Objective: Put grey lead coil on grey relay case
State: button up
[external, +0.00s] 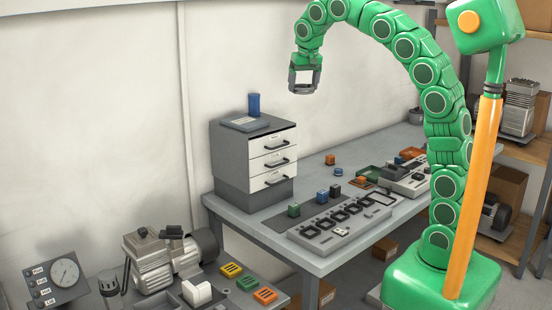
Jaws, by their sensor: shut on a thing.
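My gripper (304,80) hangs high in front of the pale wall, above the drawer cabinet and well clear of the bench. Its jaws are shut on a small grey piece (302,89), which I take for the grey lead coil; it is small and partly hidden by the fingers. I cannot tell for sure which thing is the grey relay case. A light grey box (418,187) with dark parts on top sits at the right of the grey bench, partly behind my arm. A long grey panel (312,231) with several dark sockets lies at the bench's front.
A drawer cabinet (232,160) with a blue cup (254,104) on top stands at the bench's left end. Green (293,210), blue and orange blocks lie on the grey bench (222,208). A compressor (160,262) and a gauge box (42,285) stand lower left.

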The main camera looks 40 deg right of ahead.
jog(key=w+f, duration=0.4)
jog(key=w, duration=0.5)
send_near(272, 121)
jog(key=shift+w+d+f, duration=0.1)
jog(key=shift+d+f, duration=0.35)
jog(key=shift+w+f, duration=0.7)
jog(key=shift+f, duration=1.75)
jog(key=o, duration=0.8)
jog(key=shift+f, duration=0.1)
jog(key=shift+c, duration=0.2)
jog(key=v, duration=1.2)
jog(key=shift+w, duration=0.15)
